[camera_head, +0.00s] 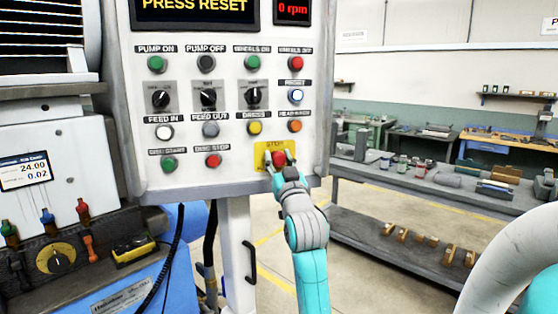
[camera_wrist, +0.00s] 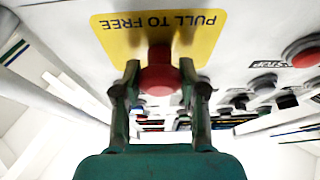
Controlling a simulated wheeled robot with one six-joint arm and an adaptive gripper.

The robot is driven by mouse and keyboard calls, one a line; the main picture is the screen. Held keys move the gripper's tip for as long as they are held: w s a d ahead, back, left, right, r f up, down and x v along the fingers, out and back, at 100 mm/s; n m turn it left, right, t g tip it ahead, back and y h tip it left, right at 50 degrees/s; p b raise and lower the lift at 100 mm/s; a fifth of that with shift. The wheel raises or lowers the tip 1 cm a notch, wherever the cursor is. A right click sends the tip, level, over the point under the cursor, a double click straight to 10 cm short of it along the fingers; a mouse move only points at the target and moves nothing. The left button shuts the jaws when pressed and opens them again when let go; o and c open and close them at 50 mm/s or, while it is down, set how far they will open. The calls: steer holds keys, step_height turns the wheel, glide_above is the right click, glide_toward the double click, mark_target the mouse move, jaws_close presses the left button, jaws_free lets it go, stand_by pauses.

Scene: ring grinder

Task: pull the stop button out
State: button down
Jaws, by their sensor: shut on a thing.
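The red stop button (camera_head: 278,158) sits on a yellow plate (camera_head: 261,161) at the lower right of the grey control panel. In the wrist view the red stop button (camera_wrist: 159,76) shows between my two fingers, and the yellow plate (camera_wrist: 120,38) behind it reads "PULL TO FREE" upside down. My gripper (camera_head: 280,160) reaches the button from below and in front. In the wrist view my gripper (camera_wrist: 160,78) is shut on the button, one finger on each side. How far the button stands out from the plate is hard to tell.
The panel's display (camera_head: 195,12) reads "PRESS RESET", and a smaller one (camera_head: 293,10) reads "0 rpm". The reset button (camera_head: 296,96) glows white. An orange button (camera_head: 295,126) and a yellow button (camera_head: 255,128) sit just above the stop plate. A shelf bench (camera_head: 430,185) stands right.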

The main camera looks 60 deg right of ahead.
steer(key=c, duration=0.6)
jaws_free()
steer(key=v, duration=1.2)
